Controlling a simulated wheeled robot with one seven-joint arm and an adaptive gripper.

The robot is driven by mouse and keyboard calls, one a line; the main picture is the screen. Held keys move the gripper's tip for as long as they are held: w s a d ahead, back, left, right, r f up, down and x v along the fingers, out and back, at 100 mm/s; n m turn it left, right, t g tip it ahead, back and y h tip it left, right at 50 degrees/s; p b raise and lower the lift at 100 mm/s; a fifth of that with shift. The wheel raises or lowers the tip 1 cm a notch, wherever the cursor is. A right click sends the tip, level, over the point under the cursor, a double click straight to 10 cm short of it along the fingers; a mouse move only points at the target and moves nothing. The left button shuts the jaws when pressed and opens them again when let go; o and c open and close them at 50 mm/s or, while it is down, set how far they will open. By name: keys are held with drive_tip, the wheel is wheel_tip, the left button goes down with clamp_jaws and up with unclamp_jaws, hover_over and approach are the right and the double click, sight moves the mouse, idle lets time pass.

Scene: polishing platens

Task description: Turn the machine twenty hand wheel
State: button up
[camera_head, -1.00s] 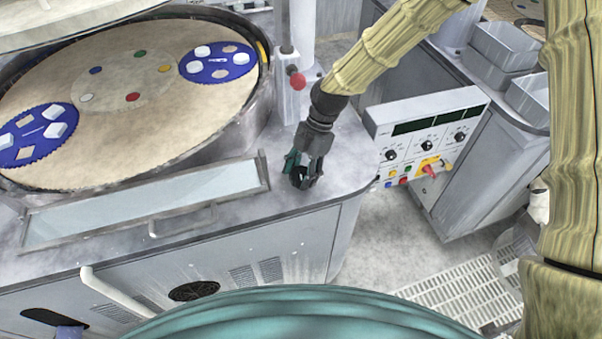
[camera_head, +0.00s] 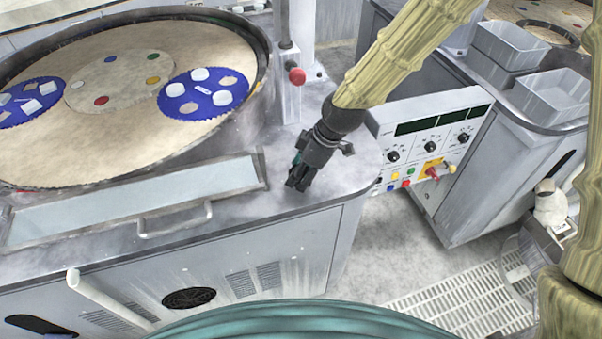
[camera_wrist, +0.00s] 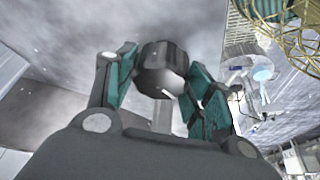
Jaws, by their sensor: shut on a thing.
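My gripper (camera_head: 300,182) points down at the front right corner of the polishing machine's top, close above the surface. In the wrist view its two teal-padded fingers stand on either side of a dark, faceted knob (camera_wrist: 161,68), and it is shut on this knob. The knob appears to be the hand wheel's grip. The rest of the wheel is not distinct. In the head view the gripper hides the knob. The machine's round platen (camera_head: 55,147) is at the left, carrying blue toothed discs (camera_head: 203,93) with white pieces.
A red button (camera_head: 297,76) on a post stands behind my gripper. A control panel (camera_head: 430,140) with dials and coloured buttons is close at right. A glass-topped tray with a handle (camera_head: 130,200) lies left. Grey bins (camera_head: 510,45) stand back right.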

drive_tip(key=m+t, duration=0.1)
drive_tip(key=m, duration=0.1)
drive_tip(key=m+b, duration=0.1)
drive_tip(key=m, duration=0.1)
drive_tip(key=shift+m+t+h, duration=0.4)
idle(0.4)
drive_tip(key=o, duration=1)
drive_tip(key=shift+r, duration=0.1)
drive_tip(key=shift+v, duration=5.9)
